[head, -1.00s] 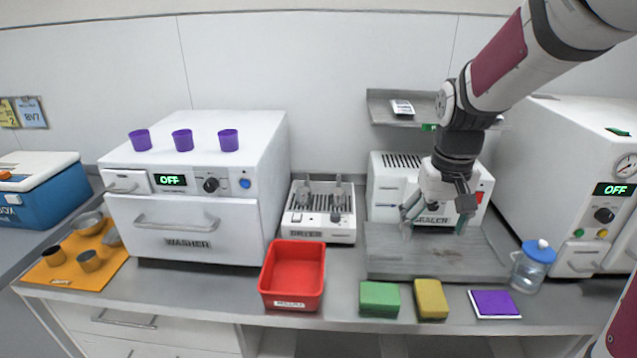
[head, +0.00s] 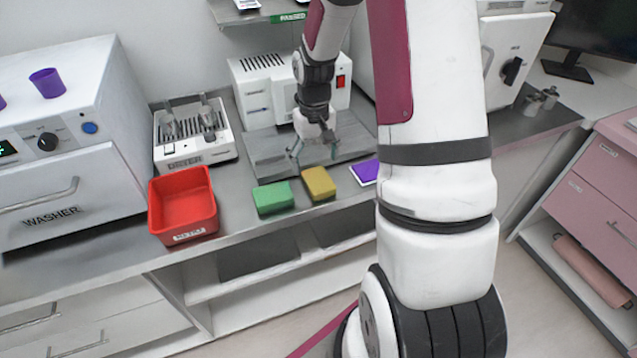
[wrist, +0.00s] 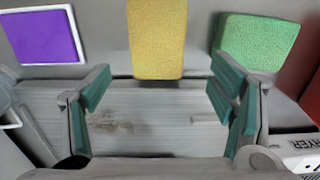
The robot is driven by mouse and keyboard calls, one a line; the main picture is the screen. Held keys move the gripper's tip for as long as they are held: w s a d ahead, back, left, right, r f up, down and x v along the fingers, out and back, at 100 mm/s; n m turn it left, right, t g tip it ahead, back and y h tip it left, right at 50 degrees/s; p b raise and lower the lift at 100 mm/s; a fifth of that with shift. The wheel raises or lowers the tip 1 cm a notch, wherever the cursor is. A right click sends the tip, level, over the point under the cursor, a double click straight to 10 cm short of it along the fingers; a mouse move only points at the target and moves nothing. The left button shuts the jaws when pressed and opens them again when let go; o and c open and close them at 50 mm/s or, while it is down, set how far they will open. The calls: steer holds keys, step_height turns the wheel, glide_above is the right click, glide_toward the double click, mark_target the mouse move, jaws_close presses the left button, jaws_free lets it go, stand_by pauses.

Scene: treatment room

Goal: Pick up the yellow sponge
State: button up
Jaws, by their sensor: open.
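The yellow sponge (head: 319,184) lies on the counter near its front edge, between the green sponge (head: 273,197) and a purple pad (head: 366,172). In the wrist view the yellow sponge (wrist: 156,38) is at the top middle, beyond my fingertips. My gripper (head: 314,153) is over the grey board, behind the yellow sponge in the head view. In the wrist view my gripper (wrist: 160,90) has its green-padded fingers wide apart with nothing between them. The green sponge is close beside the yellow one, with a gap between them.
A red bin (head: 183,205) stands left of the green sponge. The grey board (head: 262,160) lies under my gripper, with a sealer (head: 262,88) behind it. A dryer (head: 196,140) and washer (head: 75,150) stand to the left. An open shelf (head: 260,270) is below the counter.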

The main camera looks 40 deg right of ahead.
mark_target(317, 177)
steer(key=shift+s+d+f+p, duration=0.15)
steer(key=shift+f+p, duration=0.1)
steer(key=shift+f, duration=1.15)
steer(key=shift+s+a+f+p, duration=0.1)
steer(key=shift+s+f+p, duration=0.1)
steer(key=shift+f, duration=1.2)
steer(key=c, duration=0.9)
steer(key=shift+w+r, duration=0.1)
steer(key=shift+r, duration=0.85)
steer(key=shift+s+r+b, duration=0.3)
steer(key=shift+s+r, duration=0.15)
steer(key=shift+r, duration=0.4)
steer(key=s+a+r, duration=0.1)
steer(key=s+a, duration=0.3)
steer(key=s, duration=1)
steer(key=shift+s+a+r, duration=0.15)
steer(key=shift+s+r, duration=0.05)
steer(key=shift+s, duration=0.1)
